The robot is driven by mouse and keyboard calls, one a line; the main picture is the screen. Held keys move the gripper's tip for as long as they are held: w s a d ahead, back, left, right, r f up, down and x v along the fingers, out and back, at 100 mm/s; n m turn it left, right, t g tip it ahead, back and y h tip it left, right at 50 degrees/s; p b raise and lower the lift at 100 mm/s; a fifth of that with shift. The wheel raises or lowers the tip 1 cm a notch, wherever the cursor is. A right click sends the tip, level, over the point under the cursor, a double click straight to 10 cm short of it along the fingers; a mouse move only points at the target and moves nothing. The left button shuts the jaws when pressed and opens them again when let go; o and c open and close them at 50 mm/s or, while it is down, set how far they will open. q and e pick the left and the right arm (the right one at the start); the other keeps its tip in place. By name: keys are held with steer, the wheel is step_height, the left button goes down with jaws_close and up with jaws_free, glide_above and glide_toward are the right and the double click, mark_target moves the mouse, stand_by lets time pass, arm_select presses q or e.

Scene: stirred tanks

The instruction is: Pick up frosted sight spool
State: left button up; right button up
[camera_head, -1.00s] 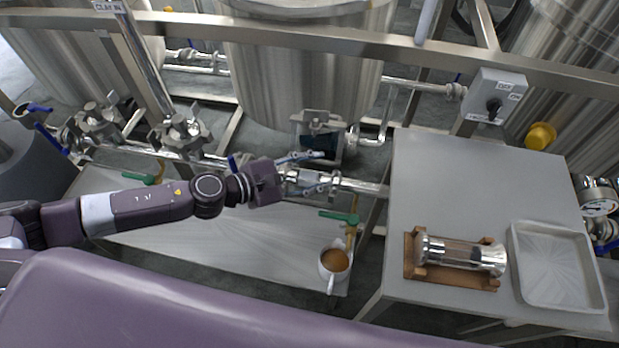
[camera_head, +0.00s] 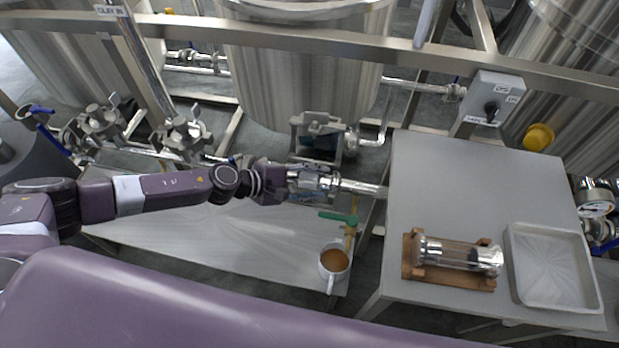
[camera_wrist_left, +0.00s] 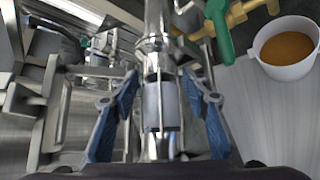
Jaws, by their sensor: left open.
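The frosted sight spool (camera_wrist_left: 160,106) is a short cloudy grey cylinder between metal end fittings, in line with a shiny pipe in the left wrist view. In the head view it (camera_head: 309,180) is partly covered by my gripper at the end of the horizontal pipe. My left gripper (camera_head: 305,187) is open. In the left wrist view its two blue-padded fingers (camera_wrist_left: 160,125) stand on either side of the spool, with gaps visible between pads and spool.
A clear sight spool (camera_head: 456,254) lies in a wooden cradle (camera_head: 413,268) on the grey table (camera_head: 440,180), beside a metal tray (camera_head: 514,268). A mug of brown liquid (camera_head: 334,263) and a green-handled valve (camera_head: 338,217) are near the lower platform's right end. A pump (camera_head: 320,140) sits behind.

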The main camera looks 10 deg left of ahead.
arm_select(q)
steer(key=shift+w+d+f, duration=0.15)
steer(key=shift+d, duration=0.05)
steer(key=shift+c, duration=0.3)
jaws_close()
